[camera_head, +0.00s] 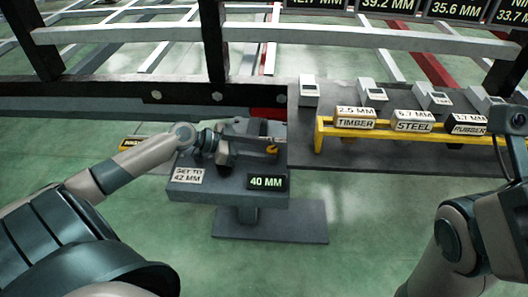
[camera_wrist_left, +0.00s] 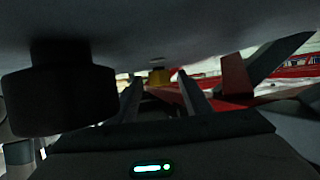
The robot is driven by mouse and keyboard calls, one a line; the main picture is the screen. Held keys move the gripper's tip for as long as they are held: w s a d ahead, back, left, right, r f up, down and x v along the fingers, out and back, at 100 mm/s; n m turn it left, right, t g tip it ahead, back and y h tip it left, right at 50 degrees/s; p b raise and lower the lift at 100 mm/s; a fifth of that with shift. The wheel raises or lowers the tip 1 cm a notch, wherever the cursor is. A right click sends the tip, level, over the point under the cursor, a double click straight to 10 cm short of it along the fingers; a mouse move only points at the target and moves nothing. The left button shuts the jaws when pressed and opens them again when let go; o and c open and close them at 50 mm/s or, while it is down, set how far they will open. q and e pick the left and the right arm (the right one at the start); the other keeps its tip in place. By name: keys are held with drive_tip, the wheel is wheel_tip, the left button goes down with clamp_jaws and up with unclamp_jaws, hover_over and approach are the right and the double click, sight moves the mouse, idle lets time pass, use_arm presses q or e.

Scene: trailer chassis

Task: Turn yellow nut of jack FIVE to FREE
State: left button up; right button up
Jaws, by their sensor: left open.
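A small yellow part (camera_head: 272,149) shows on the grey stand (camera_head: 230,187) in the head view. In the left wrist view a yellow nut-like piece (camera_wrist_left: 160,76) lies beyond and between my left fingers, under a dark overhanging surface. I cannot tell if both are the same piece. My left gripper (camera_head: 240,149) is at the stand's top, left of the yellow part; its two fingers (camera_wrist_left: 163,98) stand apart with nothing between them. No label reading FIVE or FREE is legible. My right arm shows at the right edge, but its gripper is out of view.
The stand carries plates reading SET TO 42 MM (camera_head: 188,176) and 40 MM (camera_head: 267,183). A yellow rack (camera_head: 400,134) with TIMBER, STEEL and RUBBER blocks stands on the dark bench to the right. Chassis rails (camera_head: 130,35) run behind. Green floor is clear in front.

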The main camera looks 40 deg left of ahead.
use_arm(q)
drive_tip(key=shift+w, duration=0.1)
drive_tip(key=c, duration=1.1)
drive_tip(key=shift+r+p, duration=0.1)
drive_tip(key=shift+p, duration=0.25)
